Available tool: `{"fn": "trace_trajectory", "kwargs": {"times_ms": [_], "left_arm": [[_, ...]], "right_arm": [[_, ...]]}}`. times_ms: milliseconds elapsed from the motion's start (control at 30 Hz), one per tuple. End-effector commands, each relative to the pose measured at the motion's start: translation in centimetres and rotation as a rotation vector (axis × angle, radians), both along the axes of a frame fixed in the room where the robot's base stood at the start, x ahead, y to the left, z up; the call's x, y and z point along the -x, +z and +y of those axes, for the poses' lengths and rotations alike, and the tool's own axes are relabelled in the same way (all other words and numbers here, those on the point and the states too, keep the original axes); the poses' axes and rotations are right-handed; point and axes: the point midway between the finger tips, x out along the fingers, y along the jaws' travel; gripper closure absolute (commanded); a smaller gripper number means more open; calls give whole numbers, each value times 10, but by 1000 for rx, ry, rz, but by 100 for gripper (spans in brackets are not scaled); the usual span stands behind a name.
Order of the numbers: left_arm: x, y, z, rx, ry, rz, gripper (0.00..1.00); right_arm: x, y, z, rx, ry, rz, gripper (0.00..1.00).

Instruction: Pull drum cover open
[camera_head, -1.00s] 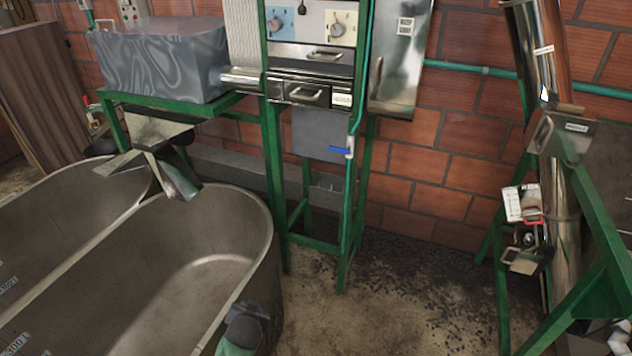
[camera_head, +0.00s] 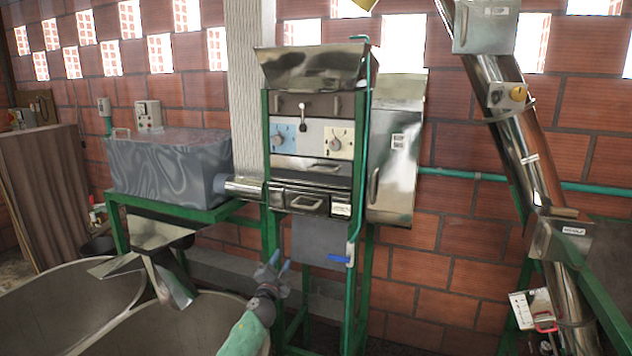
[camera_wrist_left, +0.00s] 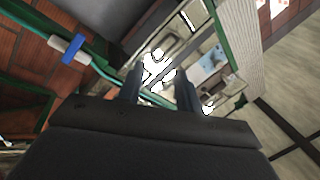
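The green-framed pulper (camera_head: 268,215) stands against the brick wall. Two metal panels with handles show on its front: an upper one (camera_head: 325,166) below the dials and a lower drawer-like one (camera_head: 308,203). I cannot tell for sure which is the drum cover; both look shut. My left gripper (camera_head: 276,266) is open and empty, pointing up, below and left of the lower handle and apart from it. In the left wrist view its two fingers (camera_wrist_left: 159,85) are spread, with shiny metal of the machine beyond them. My right gripper is not in view.
Metal basins (camera_head: 180,325) lie at lower left, beneath a metal chute (camera_head: 165,275). A grey box (camera_head: 168,168) stands left of the pulper. A slanted metal tube (camera_head: 520,150) stands at right.

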Motion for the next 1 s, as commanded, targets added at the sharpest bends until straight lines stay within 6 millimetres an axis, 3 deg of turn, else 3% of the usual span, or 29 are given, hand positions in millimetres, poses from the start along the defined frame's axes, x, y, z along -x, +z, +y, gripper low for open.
{"fn": "trace_trajectory", "kwargs": {"times_ms": [33,100,500,733,1000], "left_arm": [[-16,23,-5,-43,-28,-36,65],[-33,49,-13,-103,-72,-81,65],[-112,178,-45,-473,-297,-224,65],[-133,216,-50,-612,-369,-230,65],[-143,228,-54,-646,-387,-228,65]], "right_arm": [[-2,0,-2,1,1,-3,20],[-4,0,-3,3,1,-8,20],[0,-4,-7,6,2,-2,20],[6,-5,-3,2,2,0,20],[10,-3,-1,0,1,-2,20]]}}
